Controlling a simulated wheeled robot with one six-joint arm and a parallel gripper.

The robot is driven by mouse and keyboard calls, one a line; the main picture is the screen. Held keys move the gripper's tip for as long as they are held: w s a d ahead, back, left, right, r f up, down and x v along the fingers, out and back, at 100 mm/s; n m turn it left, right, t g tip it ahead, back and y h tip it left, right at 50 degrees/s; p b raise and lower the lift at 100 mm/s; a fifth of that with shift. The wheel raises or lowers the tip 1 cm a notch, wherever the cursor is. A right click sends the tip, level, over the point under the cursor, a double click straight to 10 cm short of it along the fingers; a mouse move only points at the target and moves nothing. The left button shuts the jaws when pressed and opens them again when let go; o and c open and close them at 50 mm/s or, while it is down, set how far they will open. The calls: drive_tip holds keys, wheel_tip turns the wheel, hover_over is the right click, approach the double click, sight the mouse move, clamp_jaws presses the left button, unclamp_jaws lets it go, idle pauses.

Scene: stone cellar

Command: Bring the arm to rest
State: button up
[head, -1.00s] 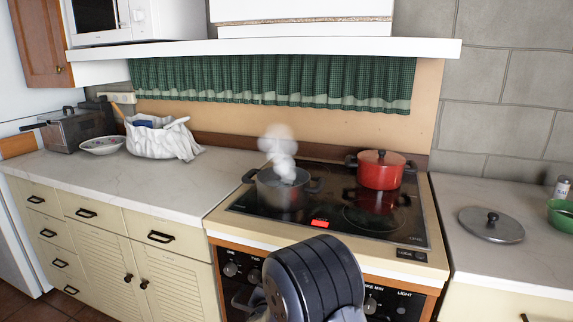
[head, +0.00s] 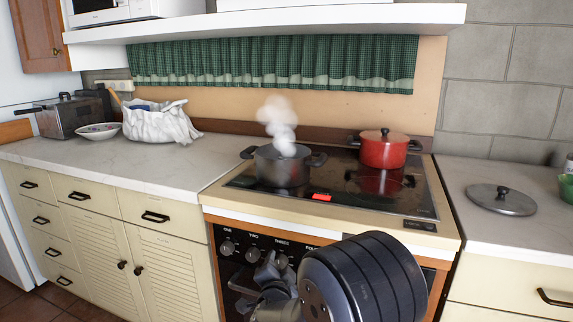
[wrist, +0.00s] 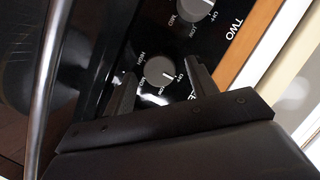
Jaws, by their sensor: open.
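My gripper (wrist: 163,78) is open in the wrist view, its two dark fingers apart and empty. It is in front of the black oven control panel, and a grey round knob (wrist: 160,70) shows between the fingers. I cannot tell whether the fingers touch it. In the head view my gripper (head: 268,275) is low at the front of the stove, before the control panel (head: 232,272). My dark rounded arm link beside it hides the right part of the panel.
A steaming grey pot (head: 283,170) and a red lidded pot (head: 384,151) stand on the cooktop (head: 330,185). A pot lid (head: 501,203) lies on the right counter (head: 480,235). A long metal bar (wrist: 45,90) runs close along the left in the wrist view.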

drive_tip(key=shift+f+m+t+y+b, duration=0.25)
drive_tip(key=shift+m+b, duration=0.55)
drive_tip(key=shift+b, duration=0.65)
drive_tip(key=shift+f+m+t+y+b, duration=0.3)
drive_tip(key=shift+m+b, duration=0.5)
drive_tip(key=shift+b, duration=0.6)
drive_tip(key=shift+d+r+m+t+b, duration=0.1)
drive_tip(key=shift+m+t+b, duration=0.35)
drive_tip(key=shift+m+b, duration=0.75)
drive_tip(key=shift+r+b, duration=0.1)
drive_tip(key=shift+b, duration=0.2)
drive_tip(key=shift+s+r, duration=0.1)
drive_tip(key=shift+r, duration=0.05)
